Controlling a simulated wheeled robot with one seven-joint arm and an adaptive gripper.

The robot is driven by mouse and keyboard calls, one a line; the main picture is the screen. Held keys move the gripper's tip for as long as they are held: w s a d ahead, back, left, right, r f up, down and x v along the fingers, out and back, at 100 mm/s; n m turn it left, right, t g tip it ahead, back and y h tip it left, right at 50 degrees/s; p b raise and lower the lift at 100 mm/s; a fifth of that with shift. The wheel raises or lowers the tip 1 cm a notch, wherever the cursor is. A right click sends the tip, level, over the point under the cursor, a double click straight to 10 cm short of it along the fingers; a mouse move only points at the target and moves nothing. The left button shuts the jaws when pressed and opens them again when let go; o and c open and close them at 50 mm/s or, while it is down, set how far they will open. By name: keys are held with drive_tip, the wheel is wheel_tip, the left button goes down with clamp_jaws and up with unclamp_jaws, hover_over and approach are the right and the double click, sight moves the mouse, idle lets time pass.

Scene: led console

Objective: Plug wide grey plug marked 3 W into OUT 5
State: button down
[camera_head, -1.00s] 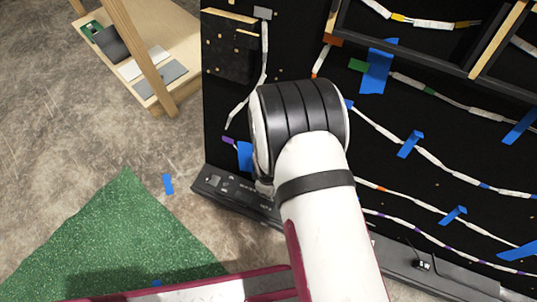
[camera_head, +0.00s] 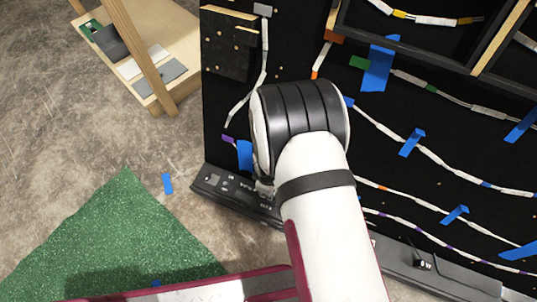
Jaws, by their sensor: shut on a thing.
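The long dark console (camera_head: 455,277) runs along the foot of the black board, with small pale labels on it that I cannot read well. I cannot pick out OUT 5. A plug with a pale mark that looks like 8 W (camera_head: 424,265) sits on the console at the right. A grey connector (camera_head: 262,10) is at the top of a white cable on the board; no 3 W mark can be read on it. My arm's white link and black-ringed joint cover the middle of the console. My gripper is hidden behind them, with whatever it holds.
The black board (camera_head: 225,105) carries several white cables, blue tape pieces (camera_head: 378,66) and a green connector (camera_head: 359,62). A wooden stand (camera_head: 180,30) holds cards at the upper left. A green mat (camera_head: 120,225) lies on the concrete floor; the floor left of the console is mostly clear.

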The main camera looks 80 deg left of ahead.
drive_tip(key=shift+f+b, duration=1.4)
drive_tip(key=shift+f, duration=0.2)
drive_tip(key=shift+s+d+f+b, duration=0.1)
drive_tip(key=shift+f+b, duration=0.25)
drive_tip(key=shift+f, duration=1.4)
idle(3.0)
drive_tip(key=c, duration=1.3)
unclamp_jaws()
drive_tip(key=shift+s+f, duration=0.1)
drive_tip(key=shift+s, duration=0.05)
drive_tip(key=shift+o, duration=0.3)
drive_tip(key=o, duration=0.6)
drive_tip(key=shift+o, duration=0.2)
drive_tip(key=shift+w+r, duration=0.2)
drive_tip(key=shift+r, duration=0.05)
